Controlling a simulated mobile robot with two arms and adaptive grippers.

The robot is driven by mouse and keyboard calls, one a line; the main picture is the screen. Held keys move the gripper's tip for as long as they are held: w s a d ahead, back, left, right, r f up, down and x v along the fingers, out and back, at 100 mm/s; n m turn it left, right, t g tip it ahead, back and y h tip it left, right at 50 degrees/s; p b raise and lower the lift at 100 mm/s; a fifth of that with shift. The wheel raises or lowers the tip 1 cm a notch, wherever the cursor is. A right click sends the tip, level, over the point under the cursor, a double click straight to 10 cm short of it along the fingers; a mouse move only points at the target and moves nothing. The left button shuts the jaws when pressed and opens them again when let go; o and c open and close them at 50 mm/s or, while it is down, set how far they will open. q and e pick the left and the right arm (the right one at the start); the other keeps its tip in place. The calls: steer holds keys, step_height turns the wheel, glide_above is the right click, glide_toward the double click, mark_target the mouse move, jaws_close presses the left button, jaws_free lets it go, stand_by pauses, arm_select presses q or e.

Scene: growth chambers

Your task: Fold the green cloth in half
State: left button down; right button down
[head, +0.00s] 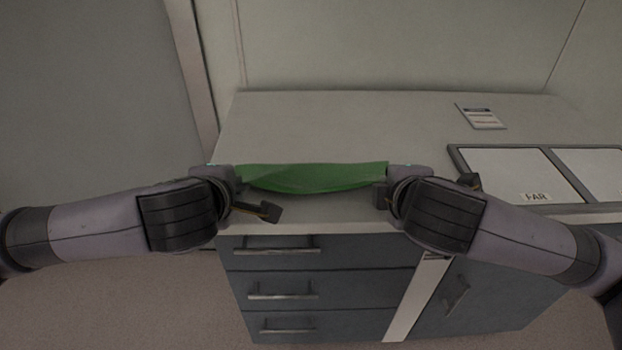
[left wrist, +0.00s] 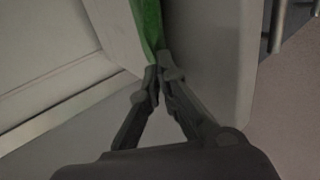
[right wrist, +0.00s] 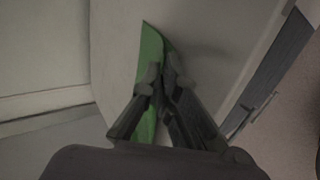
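The green cloth (head: 312,177) stretches between my two grippers over the front part of the counter in the head view. Its far edge is nearly straight and its near edge bows toward me. My left gripper (left wrist: 160,76) is shut on the cloth's left end; a green strip (left wrist: 148,25) runs up from its fingertips in the left wrist view. My right gripper (right wrist: 162,74) is shut on the right end; the cloth (right wrist: 151,45) shows beyond and beside its fingers. In the head view, my wrists partly hide both ends. I cannot tell whether the middle touches the counter.
The pale counter (head: 330,120) is clear behind the cloth. A small labelled card (head: 481,116) lies at the back right, and dark-framed panels (head: 510,170) marked PAR lie at the right. Drawers with handles (head: 277,250) are below the front edge; walls stand behind and left.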

arm_select(q)
steer(key=c, duration=2.3)
jaws_free()
arm_select(e)
steer(key=c, duration=2.3)
jaws_free()
